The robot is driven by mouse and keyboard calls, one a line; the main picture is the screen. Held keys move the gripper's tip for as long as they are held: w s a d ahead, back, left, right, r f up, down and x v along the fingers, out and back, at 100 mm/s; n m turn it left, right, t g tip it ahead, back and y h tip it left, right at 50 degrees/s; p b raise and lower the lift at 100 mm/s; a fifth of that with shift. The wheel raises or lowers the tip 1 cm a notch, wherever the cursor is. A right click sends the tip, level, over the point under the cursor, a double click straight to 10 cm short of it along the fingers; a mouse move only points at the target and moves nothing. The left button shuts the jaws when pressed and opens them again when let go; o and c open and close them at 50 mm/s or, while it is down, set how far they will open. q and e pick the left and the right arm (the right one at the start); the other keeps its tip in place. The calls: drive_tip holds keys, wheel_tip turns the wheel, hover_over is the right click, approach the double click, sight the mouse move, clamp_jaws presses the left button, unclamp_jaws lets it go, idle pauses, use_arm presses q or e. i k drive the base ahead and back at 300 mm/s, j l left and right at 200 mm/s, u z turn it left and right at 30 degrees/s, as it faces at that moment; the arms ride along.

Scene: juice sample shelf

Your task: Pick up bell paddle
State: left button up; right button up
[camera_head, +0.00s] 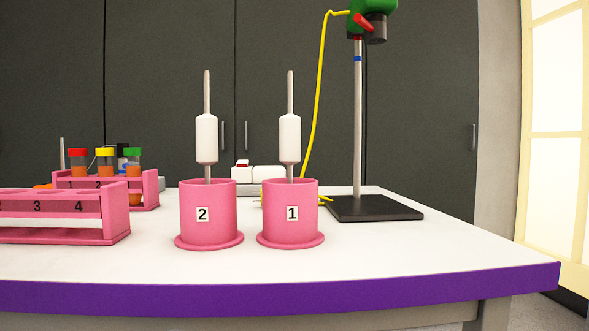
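Two upright tools with white handles and thin grey rods stand in pink round holders. One tool (206,138) is in the holder labelled 2 (209,228). The other tool (290,138) is in the holder labelled 1 (290,228). Their lower ends are hidden inside the holders, so I cannot tell which one is the bell paddle. Neither of my grippers is in view.
A pink rack (105,226) with numbered slots is at the left, and another rack (149,186) with capped tubes stands behind it. A stand (357,120) on a black base holds a green device. A yellow cable hangs from it. The table's front right is clear.

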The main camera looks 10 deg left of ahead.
sight(290, 124)
drive_tip(key=l+u, duration=0.15)
drive_tip(key=l, duration=0.25)
drive_tip(key=k+l+u, duration=0.2)
drive_tip(key=l, duration=0.2)
drive_tip(key=l+u, duration=0.15)
drive_tip(key=l, duration=0.3)
drive_tip(key=k+j, duration=0.05)
